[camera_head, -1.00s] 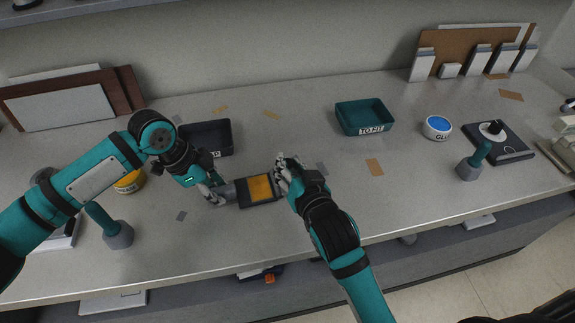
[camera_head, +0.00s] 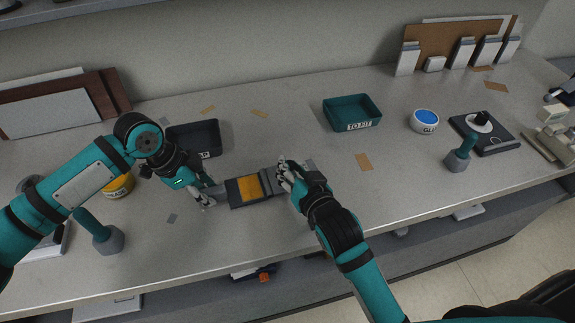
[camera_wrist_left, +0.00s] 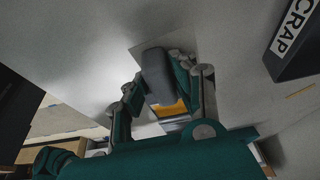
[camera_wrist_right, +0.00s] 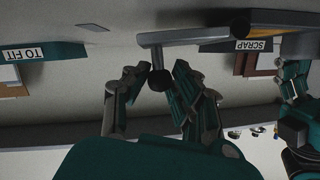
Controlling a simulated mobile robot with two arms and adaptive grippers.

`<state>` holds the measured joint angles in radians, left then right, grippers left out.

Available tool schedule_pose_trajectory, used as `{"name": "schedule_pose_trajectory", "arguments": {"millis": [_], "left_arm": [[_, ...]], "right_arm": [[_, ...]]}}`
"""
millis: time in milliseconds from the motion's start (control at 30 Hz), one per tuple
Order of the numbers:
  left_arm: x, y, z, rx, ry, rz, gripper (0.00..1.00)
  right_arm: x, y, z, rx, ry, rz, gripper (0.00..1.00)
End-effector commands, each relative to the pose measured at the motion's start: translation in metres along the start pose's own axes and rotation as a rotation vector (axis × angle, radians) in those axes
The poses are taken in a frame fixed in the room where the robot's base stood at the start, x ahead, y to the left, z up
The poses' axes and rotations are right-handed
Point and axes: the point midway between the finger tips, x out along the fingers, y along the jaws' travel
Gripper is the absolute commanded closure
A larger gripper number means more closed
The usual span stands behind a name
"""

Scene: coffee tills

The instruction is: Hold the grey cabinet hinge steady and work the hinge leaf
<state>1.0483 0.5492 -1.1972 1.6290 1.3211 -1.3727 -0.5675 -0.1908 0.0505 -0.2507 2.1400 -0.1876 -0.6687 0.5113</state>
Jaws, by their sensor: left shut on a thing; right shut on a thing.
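The grey cabinet hinge (camera_head: 234,193) lies between my two grippers above the front of the counter, with an orange panel (camera_head: 249,187) on its dark face. Its grey leaf (camera_head: 271,185) extends to the right. My left gripper (camera_head: 211,194) is shut on the hinge's left grey end, which shows between its fingers in the left wrist view (camera_wrist_left: 158,78). My right gripper (camera_head: 287,177) is shut on a dark knob (camera_wrist_right: 158,80) on a short stem below the leaf (camera_wrist_right: 195,34). The fingers partly hide the grip in the head view.
A dark scrap tray (camera_head: 192,137) stands behind my left gripper. A teal "TO FIT" tray (camera_head: 352,112) is further right, beside a blue-topped glue tub (camera_head: 424,121). A yellow tub (camera_head: 119,187) and a teal-handled tool (camera_head: 106,239) stand left.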

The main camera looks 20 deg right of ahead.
Motion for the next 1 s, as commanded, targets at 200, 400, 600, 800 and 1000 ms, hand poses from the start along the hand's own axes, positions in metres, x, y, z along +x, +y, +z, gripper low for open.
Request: {"name": "schedule_pose_trajectory", "arguments": {"millis": [200,400,600,800,1000], "left_arm": [[0.001,0.000,0.003,-0.004,-0.005,0.001,1.00],[0.001,0.000,0.002,-0.003,-0.005,0.000,1.00],[0.001,0.000,0.002,-0.003,-0.005,0.000,1.00],[0.001,0.000,0.002,-0.002,-0.004,-0.001,1.00],[0.001,-0.001,0.002,-0.002,-0.004,-0.001,1.00]], "right_arm": [[0.000,0.002,0.002,-0.002,-0.004,0.003,0.75],[0.000,0.001,0.001,-0.001,-0.002,0.002,0.50],[0.000,0.000,0.000,0.000,0.000,0.000,0.50],[-0.011,0.000,0.000,0.001,0.000,0.000,0.50],[-0.050,0.001,0.001,0.001,-0.002,0.000,0.50]]}}
